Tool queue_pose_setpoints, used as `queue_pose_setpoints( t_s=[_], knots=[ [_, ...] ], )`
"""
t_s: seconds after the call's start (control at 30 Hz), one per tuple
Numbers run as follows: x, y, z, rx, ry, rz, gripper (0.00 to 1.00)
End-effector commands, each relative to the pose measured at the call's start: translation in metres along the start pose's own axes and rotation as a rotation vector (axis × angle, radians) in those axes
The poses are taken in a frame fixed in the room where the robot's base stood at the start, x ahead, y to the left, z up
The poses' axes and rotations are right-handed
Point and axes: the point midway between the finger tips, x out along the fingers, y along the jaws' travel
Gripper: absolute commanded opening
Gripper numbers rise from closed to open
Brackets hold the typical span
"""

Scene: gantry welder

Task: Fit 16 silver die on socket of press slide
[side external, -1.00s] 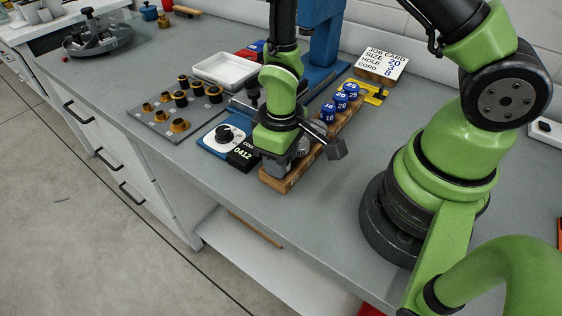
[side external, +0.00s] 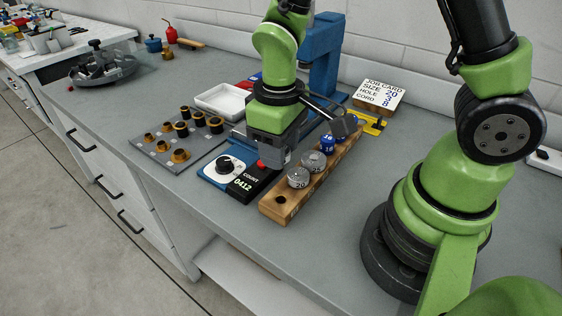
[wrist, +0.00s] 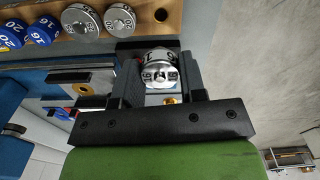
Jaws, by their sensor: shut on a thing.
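My gripper (wrist: 160,76) is shut on a silver die (wrist: 158,66), which sits between its two fingers in the wrist view; its marking looks like 16. In the side view my gripper (side external: 274,155) is raised between the wooden rack (side external: 275,207) and the counter box, and the die is hidden there. The blue press (side external: 325,60) stands behind my arm; its slide and socket are mostly hidden in the side view. In the wrist view a grey press part with a brass-coloured piece (wrist: 83,88) lies left of my gripper.
A counter box (side external: 243,182) stands left of the rack. A plate of brass and black fittings (side external: 160,143), a white tray (side external: 222,101) and a job card (side external: 382,92) surround the press.

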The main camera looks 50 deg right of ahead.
Motion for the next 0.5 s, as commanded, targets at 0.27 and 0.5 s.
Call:
queue_pose_setpoints(
  t_s=[0.27, 0.5],
  knots=[
    [-0.001, 0.043, -0.058, 0.26, 0.001, 0.003, 0.09],
    [0.003, 0.116, -0.107, 0.598, -0.003, 0.006, 0.09]
  ],
)
